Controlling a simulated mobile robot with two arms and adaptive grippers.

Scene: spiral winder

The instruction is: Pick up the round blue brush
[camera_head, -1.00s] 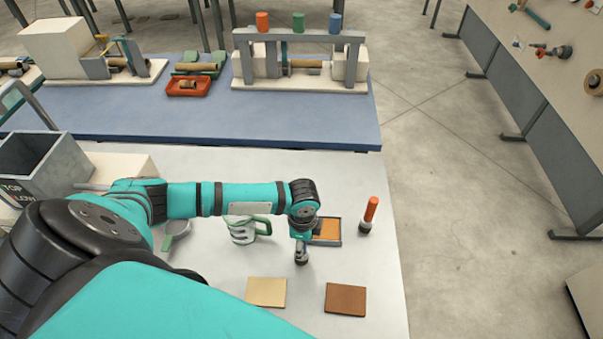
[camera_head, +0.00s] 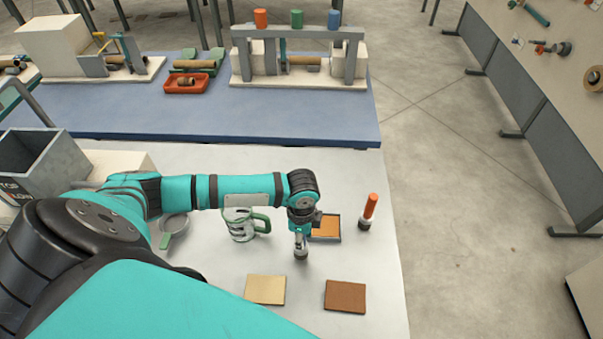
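My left gripper (camera_head: 301,238) points down over the white table, at the end of the teal arm. Directly below it shows a small round base (camera_head: 301,252), pale and dark, like the foot of the orange-handled brush (camera_head: 369,210) to the right. This appears to be the round blue brush, upright, with its handle hidden by the gripper. I cannot tell whether the fingers are around it or closed on it. My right gripper is not in view.
An orange-filled tray (camera_head: 327,229) lies just right of the gripper, a glass mug with green handle (camera_head: 240,225) to the left. A tan pad (camera_head: 265,289) and a brown pad (camera_head: 346,296) lie in front. A grey bin (camera_head: 45,165) stands far left.

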